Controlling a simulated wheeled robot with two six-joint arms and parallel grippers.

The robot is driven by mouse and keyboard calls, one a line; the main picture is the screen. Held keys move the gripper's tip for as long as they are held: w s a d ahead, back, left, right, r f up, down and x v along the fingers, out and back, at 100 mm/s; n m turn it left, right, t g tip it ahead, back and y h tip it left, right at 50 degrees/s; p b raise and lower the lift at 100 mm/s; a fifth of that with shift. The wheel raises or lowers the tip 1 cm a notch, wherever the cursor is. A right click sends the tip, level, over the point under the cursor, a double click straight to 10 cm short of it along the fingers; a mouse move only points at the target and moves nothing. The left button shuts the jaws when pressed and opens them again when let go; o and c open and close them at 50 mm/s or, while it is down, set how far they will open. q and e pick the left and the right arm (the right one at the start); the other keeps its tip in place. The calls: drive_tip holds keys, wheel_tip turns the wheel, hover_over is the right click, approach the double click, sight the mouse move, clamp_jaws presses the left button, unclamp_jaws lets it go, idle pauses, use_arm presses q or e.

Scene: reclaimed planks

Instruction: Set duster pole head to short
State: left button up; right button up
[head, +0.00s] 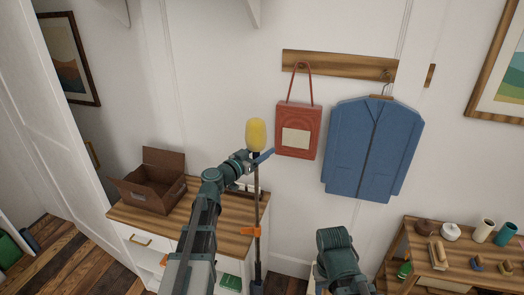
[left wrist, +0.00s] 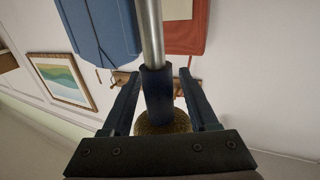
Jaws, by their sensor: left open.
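The duster pole (head: 257,200) stands upright beside the wooden-topped cabinet, with a fluffy yellow head (head: 256,134) at its top. My left gripper (head: 262,157) is just below the yellow head. In the left wrist view, its open fingers (left wrist: 162,80) are on either side of the pole's dark collar (left wrist: 157,92), with gaps showing. The grey metal pole (left wrist: 150,35) and part of the yellow head (left wrist: 165,122) also show there. My right arm is at the bottom of the head view; its gripper cannot be made out.
An open brown box (head: 150,185) sits on the cabinet (head: 222,207) at left. A red bag (head: 298,133) and a blue jacket (head: 372,145) hang from a wall rack (head: 335,64). A shelf (head: 425,270) with jars and brushes stands at right.

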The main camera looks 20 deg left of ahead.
use_arm(q)
clamp_jaws()
idle(1.4)
